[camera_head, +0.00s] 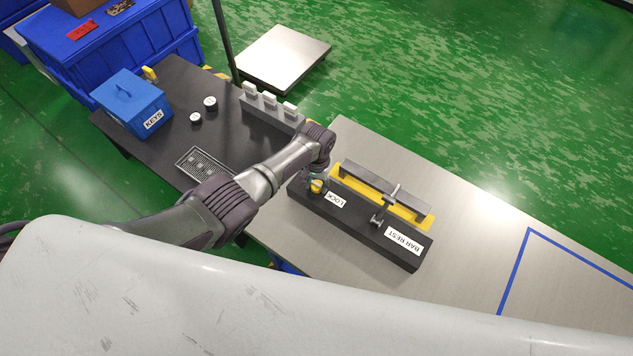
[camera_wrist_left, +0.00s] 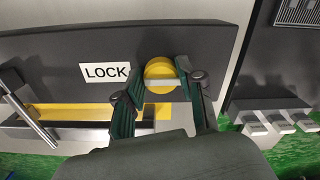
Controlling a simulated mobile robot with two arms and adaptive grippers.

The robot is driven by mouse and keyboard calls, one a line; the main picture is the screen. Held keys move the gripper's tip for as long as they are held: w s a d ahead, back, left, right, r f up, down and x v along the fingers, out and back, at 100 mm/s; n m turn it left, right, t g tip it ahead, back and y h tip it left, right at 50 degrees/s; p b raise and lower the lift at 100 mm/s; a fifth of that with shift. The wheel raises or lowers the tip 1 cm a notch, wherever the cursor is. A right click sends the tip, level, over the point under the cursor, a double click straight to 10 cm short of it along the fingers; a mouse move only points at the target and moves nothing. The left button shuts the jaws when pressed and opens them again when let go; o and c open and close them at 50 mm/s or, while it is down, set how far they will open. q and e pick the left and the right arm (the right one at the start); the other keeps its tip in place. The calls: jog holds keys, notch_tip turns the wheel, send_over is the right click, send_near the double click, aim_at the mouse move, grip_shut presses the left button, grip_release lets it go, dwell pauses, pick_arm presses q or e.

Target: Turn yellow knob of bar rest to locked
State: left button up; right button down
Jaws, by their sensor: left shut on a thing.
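The bar rest (camera_head: 355,220) is a dark block with a yellow strip, a "BAR REST" label and a "LOCK" label, on the metal table. Its yellow knob (camera_head: 316,186) is at the left end beside the "LOCK" label. In the left wrist view the round yellow knob (camera_wrist_left: 160,74) has a pale bar across it. My left gripper (camera_wrist_left: 162,88) is shut on the knob, one finger on each side. In the head view the gripper (camera_head: 318,180) reaches down over it, and the arm partly hides the knob. My right gripper is not in view.
A dark table (camera_head: 165,115) at the left holds a blue "KEYS" box (camera_head: 130,100), two small white-topped round items, a grey rack (camera_head: 270,108) and a drip tray (camera_head: 203,165). A blue taped outline (camera_head: 513,270) marks clear metal table at right. A large pale surface covers the foreground.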

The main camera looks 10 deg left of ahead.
aim_at(317, 185)
pick_arm(q)
jog(key=shift+w+r, duration=0.1)
jog(key=shift+w, duration=0.05)
jog(key=o, duration=1.1)
jog(key=shift+o, duration=0.2)
notch_tip(317, 185, up, 12)
dwell(0.4)
